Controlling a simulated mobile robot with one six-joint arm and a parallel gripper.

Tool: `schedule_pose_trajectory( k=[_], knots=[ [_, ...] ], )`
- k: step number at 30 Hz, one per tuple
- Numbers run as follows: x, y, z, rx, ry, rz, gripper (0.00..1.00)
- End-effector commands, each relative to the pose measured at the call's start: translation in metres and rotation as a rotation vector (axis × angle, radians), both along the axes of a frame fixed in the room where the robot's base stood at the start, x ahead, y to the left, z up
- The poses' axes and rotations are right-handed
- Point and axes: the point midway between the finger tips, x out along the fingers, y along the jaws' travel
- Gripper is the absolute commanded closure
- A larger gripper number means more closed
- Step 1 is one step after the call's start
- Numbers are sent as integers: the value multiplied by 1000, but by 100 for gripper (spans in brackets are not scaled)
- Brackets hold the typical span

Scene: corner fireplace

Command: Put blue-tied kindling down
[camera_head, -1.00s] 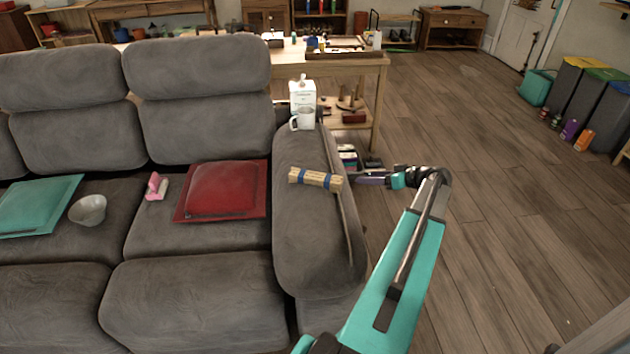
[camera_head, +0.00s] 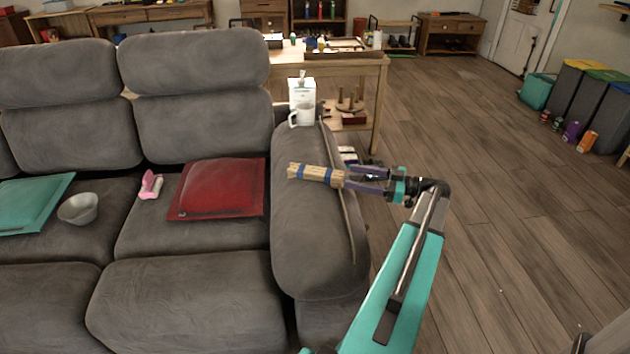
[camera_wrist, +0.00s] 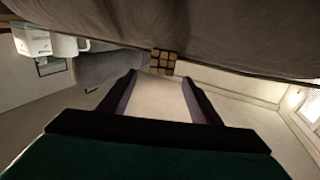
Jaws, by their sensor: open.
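The blue-tied kindling (camera_head: 316,173) is a pale bundle of sticks with blue bands. It lies crosswise on top of the grey sofa's right armrest (camera_head: 310,235). My gripper (camera_head: 347,179) is just right of the bundle, with its fingers apart and pointing at the bundle's right end. In the wrist view, the kindling's stick ends (camera_wrist: 163,62) show against the grey armrest, just beyond the open fingertips (camera_wrist: 160,77). Nothing shows between the fingers. Whether a fingertip still touches the bundle is hard to tell.
A white carton (camera_head: 302,92) and white mug (camera_head: 300,116) stand at the armrest's back end. A red cushion (camera_head: 222,188), pink object (camera_head: 151,186), grey bowl (camera_head: 78,208) and teal cushion (camera_head: 30,205) lie on the seats. The armrest's front is clear. A wooden table stands behind.

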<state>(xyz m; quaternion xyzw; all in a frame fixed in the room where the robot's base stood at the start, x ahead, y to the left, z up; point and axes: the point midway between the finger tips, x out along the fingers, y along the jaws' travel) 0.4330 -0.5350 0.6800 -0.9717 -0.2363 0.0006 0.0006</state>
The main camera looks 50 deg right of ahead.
Motion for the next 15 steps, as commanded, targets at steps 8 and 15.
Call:
schedule_pose_trajectory(
  k=[8,15],
  knots=[
    [0,0,1,-2,-3,2,42],
    [8,5,0,-1,-2,2,42]
  ],
)
